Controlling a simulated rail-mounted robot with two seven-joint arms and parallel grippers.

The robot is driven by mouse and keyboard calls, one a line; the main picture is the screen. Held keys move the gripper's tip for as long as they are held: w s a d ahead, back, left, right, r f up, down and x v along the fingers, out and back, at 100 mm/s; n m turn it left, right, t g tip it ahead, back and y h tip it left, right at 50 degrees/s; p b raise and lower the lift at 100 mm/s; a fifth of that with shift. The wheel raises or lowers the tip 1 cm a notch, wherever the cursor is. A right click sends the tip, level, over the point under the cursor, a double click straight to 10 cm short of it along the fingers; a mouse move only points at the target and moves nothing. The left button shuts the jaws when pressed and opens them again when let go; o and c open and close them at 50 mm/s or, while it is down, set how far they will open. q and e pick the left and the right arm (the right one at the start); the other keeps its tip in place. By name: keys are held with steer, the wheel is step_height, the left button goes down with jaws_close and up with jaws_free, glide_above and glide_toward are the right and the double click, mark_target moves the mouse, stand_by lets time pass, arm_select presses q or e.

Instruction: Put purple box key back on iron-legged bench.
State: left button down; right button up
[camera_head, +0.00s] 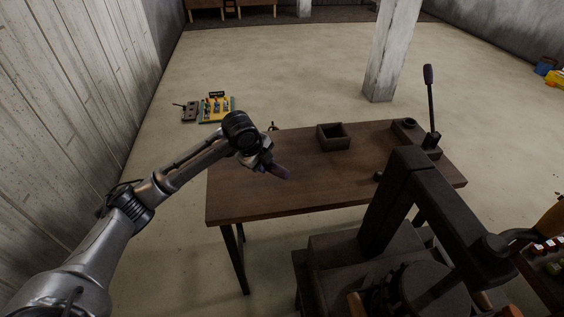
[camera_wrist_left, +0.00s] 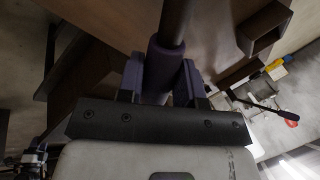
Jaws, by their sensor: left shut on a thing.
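The iron-legged bench (camera_head: 320,184) has a dark brown wooden top and stands in the middle of the head view, with thin dark legs. My left gripper (camera_head: 271,165) is above the left part of the bench top. It is shut on the purple box key (camera_head: 281,172), whose end sticks out to the lower right. In the left wrist view, the purple part of the key (camera_wrist_left: 162,68) sits between the fingers, and a dark shaft runs from it to the top edge. I cannot tell whether the key touches the bench. My right gripper is not in view.
An open dark box (camera_head: 334,143) stands at the bench's back edge. A lever (camera_head: 430,100) rises at the back right corner. A large black frame (camera_head: 440,200) stands in front on the right. The bench top's middle is clear. A concrete pillar (camera_head: 391,50) stands behind.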

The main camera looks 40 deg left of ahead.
arm_select(q)
steer(key=w+a+f, duration=0.4)
steer(key=w, duration=0.1)
steer(key=w+a+f, duration=0.2)
steer(key=a, duration=0.1)
steer(key=shift+w+b, duration=0.15)
steer(key=shift+b, duration=0.2)
steer(key=shift+f, duration=2.1)
steer(key=c, duration=0.8)
jaws_free()
steer(key=shift+r, duration=0.35)
steer(key=v, duration=1.1)
steer(key=shift+s+r+p, duration=0.2)
steer(key=shift+p, duration=0.2)
